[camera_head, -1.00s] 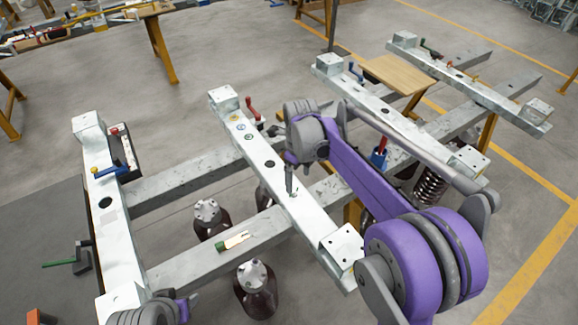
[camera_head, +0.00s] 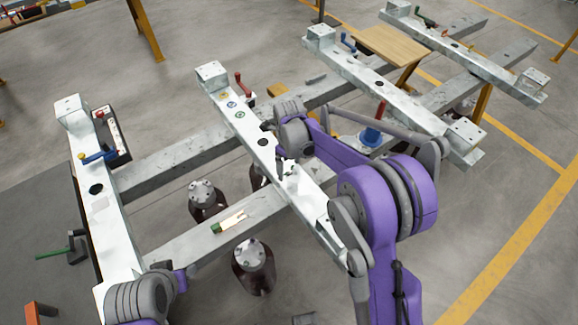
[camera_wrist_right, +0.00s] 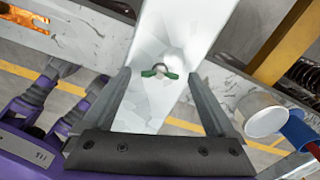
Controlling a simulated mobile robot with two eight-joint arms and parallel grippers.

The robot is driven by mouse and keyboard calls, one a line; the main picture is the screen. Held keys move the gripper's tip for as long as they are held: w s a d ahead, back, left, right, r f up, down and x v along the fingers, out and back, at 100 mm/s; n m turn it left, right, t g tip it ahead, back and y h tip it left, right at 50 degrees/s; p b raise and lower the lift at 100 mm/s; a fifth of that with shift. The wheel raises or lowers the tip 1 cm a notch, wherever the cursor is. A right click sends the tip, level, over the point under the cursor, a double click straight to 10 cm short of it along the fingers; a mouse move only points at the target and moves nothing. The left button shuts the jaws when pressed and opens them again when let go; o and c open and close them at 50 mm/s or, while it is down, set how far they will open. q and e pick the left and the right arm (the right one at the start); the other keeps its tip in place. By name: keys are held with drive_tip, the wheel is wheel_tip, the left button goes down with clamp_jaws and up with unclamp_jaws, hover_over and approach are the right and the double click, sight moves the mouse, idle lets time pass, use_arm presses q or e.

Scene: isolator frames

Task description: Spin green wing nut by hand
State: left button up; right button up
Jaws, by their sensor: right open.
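The green wing nut (camera_wrist_right: 159,72) shows in the right wrist view, with two small green wings around a metal stud on the white beam (camera_wrist_right: 150,115). My right gripper (camera_wrist_right: 159,76) is open, with one finger on each side of the wing nut. No finger visibly touches it. In the head view my right gripper (camera_head: 285,166) points down at the middle white beam (camera_head: 235,112), and I cannot make out the wing nut there. Part of my left arm shows at the bottom left of the head view, but I see no left gripper.
Other white beams, such as the left one (camera_head: 105,215), lie across grey rails (camera_head: 190,235). A red handle (camera_head: 241,85) and a blue handle (camera_head: 97,157) stick up. Dark bottle-like parts (camera_head: 252,268) stand below. A wooden board (camera_head: 391,45) lies at upper right.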

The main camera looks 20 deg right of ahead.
drive_tip(key=shift+f, duration=0.15)
drive_tip(key=shift+c, duration=0.3)
drive_tip(key=c, duration=1.3)
drive_tip(key=shift+n, duration=0.4)
